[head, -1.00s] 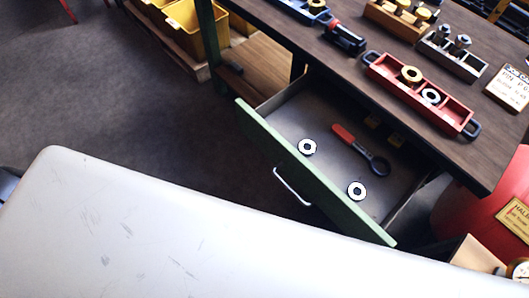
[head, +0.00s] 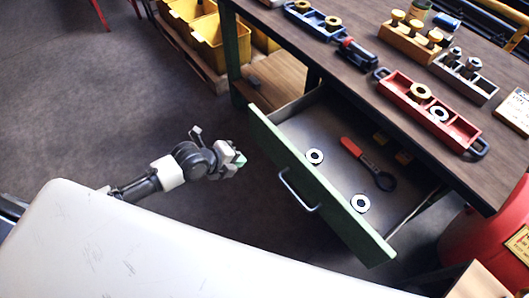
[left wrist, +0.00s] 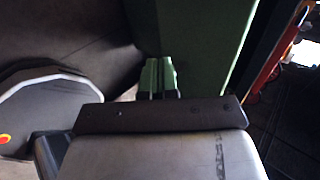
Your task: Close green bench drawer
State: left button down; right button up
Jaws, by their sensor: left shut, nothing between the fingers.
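The green bench drawer (head: 335,208) is pulled out from under the workbench in the head view, its silver bar handle (head: 297,190) facing the lower left. Inside lie two metal rings (head: 314,156) (head: 361,203) and a red-handled wrench (head: 366,162). My left gripper (head: 240,160) is beside the far left part of the drawer front, apart from the handle; its fingers are together and empty. In the left wrist view its fingertips (left wrist: 160,78) point toward a green surface (left wrist: 205,45); contact cannot be told. My right gripper is not in view.
The workbench top (head: 357,80) carries a red tray (head: 440,112), a blue tray (head: 312,20) and wooden holders. Yellow bins (head: 222,42) stand at the back left. A red drum (head: 487,230) stands right of the drawer. Open floor (head: 90,105) lies left.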

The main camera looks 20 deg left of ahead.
aim_at(272, 152)
pick_arm(q)
jog(key=shift+w+d+f+p, duration=0.15)
jog(key=shift+w+d+f, duration=0.75)
jog(key=shift+w, duration=0.4)
jog(key=shift+w+d+f+p, duration=0.15)
jog(key=shift+w+d+f, duration=0.8)
jog(key=shift+w, duration=0.35)
jog(key=shift+w+d+f+p, duration=0.15)
jog(key=shift+w+d+f, duration=0.6)
jog(key=shift+w+d, duration=0.45)
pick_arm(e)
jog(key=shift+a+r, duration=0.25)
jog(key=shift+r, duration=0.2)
pick_arm(q)
jog(key=shift+w+a, duration=0.15)
